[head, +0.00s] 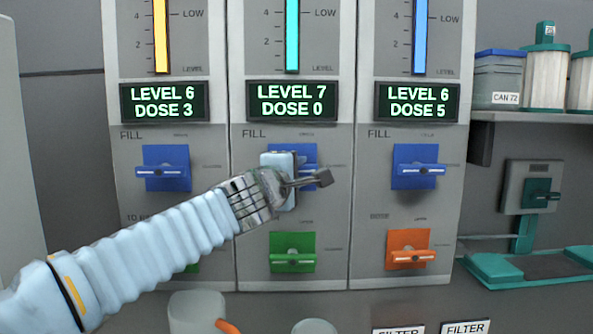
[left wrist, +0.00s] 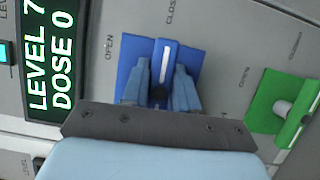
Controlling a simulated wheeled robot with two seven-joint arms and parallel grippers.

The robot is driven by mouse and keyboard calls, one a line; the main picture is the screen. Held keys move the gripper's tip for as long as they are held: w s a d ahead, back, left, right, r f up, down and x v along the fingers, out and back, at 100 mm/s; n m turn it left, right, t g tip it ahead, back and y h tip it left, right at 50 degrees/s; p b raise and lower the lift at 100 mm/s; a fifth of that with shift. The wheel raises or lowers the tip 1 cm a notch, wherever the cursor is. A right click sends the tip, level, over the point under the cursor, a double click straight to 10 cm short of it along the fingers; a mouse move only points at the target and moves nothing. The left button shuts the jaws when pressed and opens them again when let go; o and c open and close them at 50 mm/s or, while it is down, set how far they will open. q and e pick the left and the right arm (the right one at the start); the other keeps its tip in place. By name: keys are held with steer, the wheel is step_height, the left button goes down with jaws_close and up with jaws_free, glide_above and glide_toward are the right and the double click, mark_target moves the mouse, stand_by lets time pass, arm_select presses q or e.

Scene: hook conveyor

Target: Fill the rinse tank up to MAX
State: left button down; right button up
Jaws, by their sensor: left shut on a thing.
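My left gripper (head: 300,180) is at the middle panel and shut on its blue fill valve handle. In the left wrist view my gripper's fingers (left wrist: 160,92) sit on both sides of that blue handle (left wrist: 165,55). The handle's white stripe points toward the CLOSED label; OPEN is a quarter turn away. The middle display (head: 292,101) reads LEVEL 7, DOSE 0. Above it is a teal level bar (head: 292,40), whose top and MAX mark are out of view. No tank name is readable. My right gripper is not in view.
The left panel has a blue handle (head: 165,170) and display (head: 164,102) at LEVEL 6, DOSE 3. The right panel has a blue handle (head: 418,168), an orange handle (head: 410,252) and a display (head: 417,102) at LEVEL 6, DOSE 5. A green handle (head: 292,252) sits below my gripper.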

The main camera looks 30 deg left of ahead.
arm_select(q)
steer(key=shift+f, duration=0.1)
steer(key=c, duration=1)
jaws_free()
steer(key=shift+o, duration=0.2)
steer(key=s+d, duration=0.2)
steer(key=s, duration=1.1)
steer(key=shift+s, duration=0.3)
steer(key=shift+d, duration=0.1)
